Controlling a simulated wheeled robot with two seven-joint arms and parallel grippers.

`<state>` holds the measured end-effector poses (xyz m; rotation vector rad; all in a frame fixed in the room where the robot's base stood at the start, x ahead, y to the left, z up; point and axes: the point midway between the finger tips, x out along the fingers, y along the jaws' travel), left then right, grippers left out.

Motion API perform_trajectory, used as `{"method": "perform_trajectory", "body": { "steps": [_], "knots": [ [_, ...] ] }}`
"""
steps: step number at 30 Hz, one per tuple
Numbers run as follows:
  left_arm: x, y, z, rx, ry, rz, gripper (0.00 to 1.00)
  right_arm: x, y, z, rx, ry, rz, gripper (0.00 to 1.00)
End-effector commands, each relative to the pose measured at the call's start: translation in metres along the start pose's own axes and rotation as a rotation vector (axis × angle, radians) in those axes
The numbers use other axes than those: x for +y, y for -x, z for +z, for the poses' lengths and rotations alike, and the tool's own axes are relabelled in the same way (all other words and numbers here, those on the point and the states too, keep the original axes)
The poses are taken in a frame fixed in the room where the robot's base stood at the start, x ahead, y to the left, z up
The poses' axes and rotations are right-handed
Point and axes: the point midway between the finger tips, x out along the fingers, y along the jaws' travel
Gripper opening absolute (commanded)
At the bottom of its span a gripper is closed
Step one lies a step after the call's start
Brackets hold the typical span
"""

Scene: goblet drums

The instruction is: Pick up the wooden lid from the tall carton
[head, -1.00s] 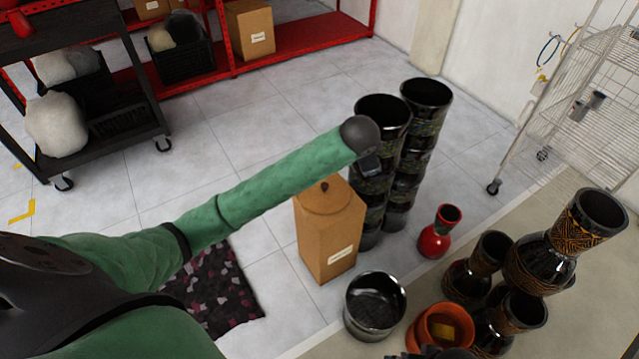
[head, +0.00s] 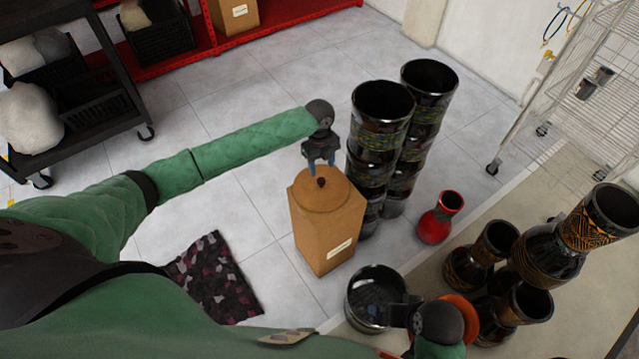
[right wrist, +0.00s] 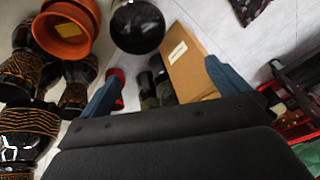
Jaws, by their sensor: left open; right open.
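The tall carton (head: 325,235) is a brown cardboard box standing upright on the tiled floor, with a white label on its front. The round wooden lid (head: 322,194) lies on its top, with a small dark knob in the middle. My left gripper (head: 320,168) is open, pointing down just above and behind the knob; I cannot tell whether it touches the lid. My right gripper (right wrist: 160,90) is open and empty, over the drums and pots. In the right wrist view the carton (right wrist: 188,62) shows beyond its fingers; the lid is not clearly visible there.
Two tall stacks of dark drums (head: 372,140) stand right behind the carton. A red vase (head: 440,217), a black pot (head: 370,298) and several goblet drums (head: 550,250) stand to the right.

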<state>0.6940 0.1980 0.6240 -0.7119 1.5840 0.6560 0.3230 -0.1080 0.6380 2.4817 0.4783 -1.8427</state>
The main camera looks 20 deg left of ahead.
Motion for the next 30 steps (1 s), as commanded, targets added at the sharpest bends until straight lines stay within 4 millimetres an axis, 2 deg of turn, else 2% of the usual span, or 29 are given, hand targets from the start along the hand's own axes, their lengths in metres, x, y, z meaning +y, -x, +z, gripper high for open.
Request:
{"method": "perform_trajectory", "body": {
  "steps": [3, 8, 20, 25, 30],
  "knots": [
    [0.000, 0.000, 0.001, -0.002, -0.101, -0.001, 0.51, 0.000, 0.000, -0.001, 0.003, 0.000, 0.000, 1.00],
    [0.000, -0.003, 0.000, -0.002, -0.151, -0.001, 0.51, 0.001, 0.001, -0.001, 0.002, -0.001, 0.002, 1.00],
    [0.002, -0.034, 0.002, -0.003, -0.150, 0.001, 0.51, 0.005, 0.012, 0.000, -0.018, -0.006, 0.016, 1.00],
    [0.005, -0.055, 0.003, -0.001, -0.150, 0.001, 0.51, 0.010, 0.026, 0.001, -0.041, -0.012, 0.031, 1.00],
    [0.004, -0.075, 0.004, -0.004, -0.150, 0.000, 0.51, 0.015, 0.030, 0.004, -0.058, -0.018, 0.042, 1.00]
  ]
}}
